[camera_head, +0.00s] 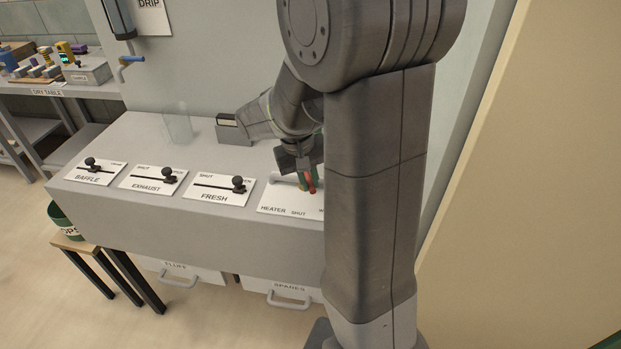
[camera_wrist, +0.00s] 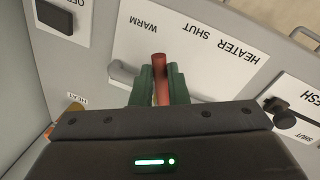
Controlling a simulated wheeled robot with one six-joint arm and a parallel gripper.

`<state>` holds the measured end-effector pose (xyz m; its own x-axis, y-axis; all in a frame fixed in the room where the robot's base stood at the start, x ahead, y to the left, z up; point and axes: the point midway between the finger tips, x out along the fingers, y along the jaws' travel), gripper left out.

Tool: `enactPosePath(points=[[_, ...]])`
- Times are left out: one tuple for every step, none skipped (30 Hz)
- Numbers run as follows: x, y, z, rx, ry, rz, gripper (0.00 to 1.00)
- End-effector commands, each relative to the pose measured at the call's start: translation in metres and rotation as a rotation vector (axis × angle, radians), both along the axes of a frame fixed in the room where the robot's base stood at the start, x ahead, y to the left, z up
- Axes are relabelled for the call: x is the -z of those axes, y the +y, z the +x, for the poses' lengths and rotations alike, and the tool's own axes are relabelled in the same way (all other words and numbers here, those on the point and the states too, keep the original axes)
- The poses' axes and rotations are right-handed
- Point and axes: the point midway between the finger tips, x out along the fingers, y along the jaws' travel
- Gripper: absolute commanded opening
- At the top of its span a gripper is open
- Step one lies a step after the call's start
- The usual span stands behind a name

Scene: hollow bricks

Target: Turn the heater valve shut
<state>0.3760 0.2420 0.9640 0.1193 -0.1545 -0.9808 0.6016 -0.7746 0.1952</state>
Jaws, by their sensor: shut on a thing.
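The heater valve has a short red handle (camera_head: 311,183) on a white panel (camera_head: 275,203) marked HEATER and SHUT, on the grey bench top. In the wrist view the red handle (camera_wrist: 160,68) stands between the green fingers of my gripper (camera_wrist: 161,84), which is shut on it. The picture is turned over there, with WARM to the left of the handle and SHUT to the right. The handle's tip points between the two words. A pale grey bar (camera_wrist: 121,77) runs crosswise behind the fingers. My arm hides the panel's right part in the head view.
Black sliding levers for FRESH (camera_head: 238,185), EXHAUST (camera_head: 168,175) and BAFFLE (camera_head: 91,163) stand to the left. A clear glass container (camera_head: 178,122) stands behind them. Drawers with handles are below, one marked SPARES (camera_head: 290,290). A wall (camera_head: 530,200) closes the right side.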

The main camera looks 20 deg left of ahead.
Motion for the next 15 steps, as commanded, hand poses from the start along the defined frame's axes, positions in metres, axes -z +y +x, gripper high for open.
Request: enactPosePath(points=[[-0.001, 0.002, -0.001, 0.023, 0.000, 0.000, 0.00], [-0.001, 0.003, -0.001, 0.040, -0.001, 0.000, 0.00], [-0.001, 0.004, -0.002, 0.065, -0.001, 0.001, 0.00], [-0.001, 0.005, -0.002, 0.085, -0.001, 0.001, 0.00], [-0.001, 0.006, -0.003, 0.106, -0.001, 0.000, 0.00], [-0.001, 0.008, -0.004, 0.134, 0.000, 0.000, 0.00], [-0.001, 0.009, -0.004, 0.155, 0.000, 0.000, 0.00], [-0.001, 0.010, -0.005, 0.176, 0.000, 0.000, 0.00], [-0.001, 0.012, -0.005, 0.203, -0.001, 0.000, 0.00], [-0.001, 0.013, -0.005, 0.223, -0.001, 0.001, 0.00], [-0.001, 0.014, -0.006, 0.243, -0.001, 0.001, 0.00], [-0.001, 0.015, -0.006, 0.268, -0.001, 0.001, 0.00], [-0.001, 0.016, -0.006, 0.285, -0.001, 0.000, 0.00], [-0.001, 0.017, -0.007, 0.304, -0.001, 0.001, 0.00], [-0.001, 0.018, -0.007, 0.325, -0.001, 0.001, 0.00]])
